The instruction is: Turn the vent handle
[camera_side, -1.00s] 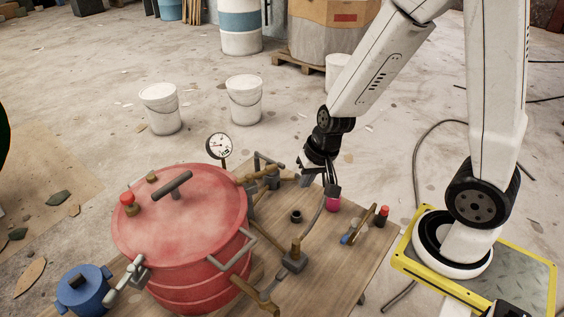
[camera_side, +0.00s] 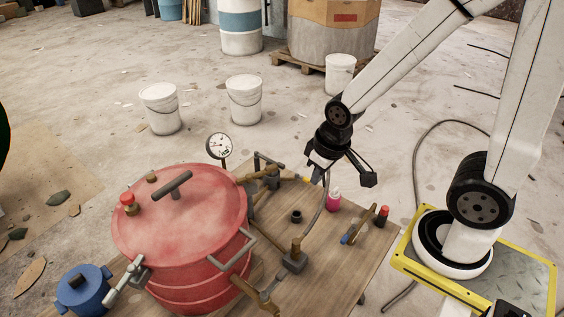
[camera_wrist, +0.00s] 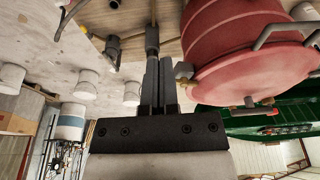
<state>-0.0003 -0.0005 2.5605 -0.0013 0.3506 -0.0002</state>
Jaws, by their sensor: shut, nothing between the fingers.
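A red lidded vessel (camera_side: 205,225) stands on a wooden board and also fills the upper right of the wrist view (camera_wrist: 240,50). Brass valve fittings (camera_side: 262,174) sit at its right side, with a grey bar handle near them. A short yellow-tipped piece (camera_side: 304,179) points from these fittings towards my gripper. I cannot tell for sure which part is the vent handle. My gripper (camera_side: 317,182) is shut and empty, tilted down, just right of the yellow tip. In the wrist view its closed fingers (camera_wrist: 157,67) point at a dark cylindrical fitting (camera_wrist: 152,40); contact is unclear.
A gauge (camera_side: 219,146) stands behind the vessel. A pink bottle (camera_side: 334,199), a black ring (camera_side: 296,216), a red-capped bottle (camera_side: 381,214) and tools lie on the board (camera_side: 345,262). A blue pot (camera_side: 84,289) is at front left. White buckets (camera_side: 244,97) stand on the floor behind.

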